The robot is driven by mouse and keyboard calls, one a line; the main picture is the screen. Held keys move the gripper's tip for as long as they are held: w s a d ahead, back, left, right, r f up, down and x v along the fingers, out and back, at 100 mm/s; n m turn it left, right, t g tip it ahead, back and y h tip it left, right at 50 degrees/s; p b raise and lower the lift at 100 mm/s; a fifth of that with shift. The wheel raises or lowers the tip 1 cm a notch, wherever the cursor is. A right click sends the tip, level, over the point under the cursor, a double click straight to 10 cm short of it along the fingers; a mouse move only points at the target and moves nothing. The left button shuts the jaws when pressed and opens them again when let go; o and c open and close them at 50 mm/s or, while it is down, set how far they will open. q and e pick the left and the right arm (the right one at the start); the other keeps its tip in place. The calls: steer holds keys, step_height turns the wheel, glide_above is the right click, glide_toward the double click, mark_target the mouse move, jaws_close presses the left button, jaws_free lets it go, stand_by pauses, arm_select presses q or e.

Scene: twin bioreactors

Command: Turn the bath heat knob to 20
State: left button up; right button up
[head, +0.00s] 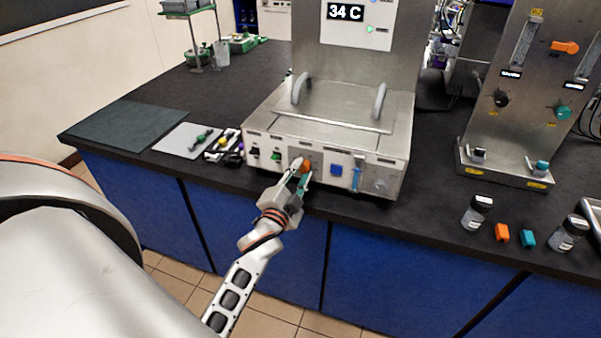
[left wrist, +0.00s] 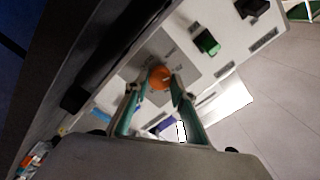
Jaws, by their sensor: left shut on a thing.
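The bath heat knob (head: 306,165) is orange and sits on the front panel of the steel water bath (head: 330,145). The display (head: 345,12) above the bath reads 34 C. My left gripper (head: 302,172) is at the panel, with its green fingers on either side of the knob. In the left wrist view the orange knob (left wrist: 160,77) shows between the fingertips (left wrist: 155,88), and the gripper is shut on it. The knob's pointer and scale are too small to read. My right gripper is not in view.
The panel also carries a green switch (head: 276,155), a black switch (head: 255,152) and a blue part (head: 336,170) close to the knob. A grey mat (head: 188,141) lies left of the bath. Bottles and small coloured blocks stand at right.

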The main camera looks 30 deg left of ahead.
arm_select(q)
steer(key=o, duration=1.1)
steer(key=shift+s, duration=0.1)
steer(key=shift+s+d+f, duration=0.1)
steer(key=shift+s, duration=0.25)
steer(key=v, duration=0.6)
steer(key=shift+s, duration=0.3)
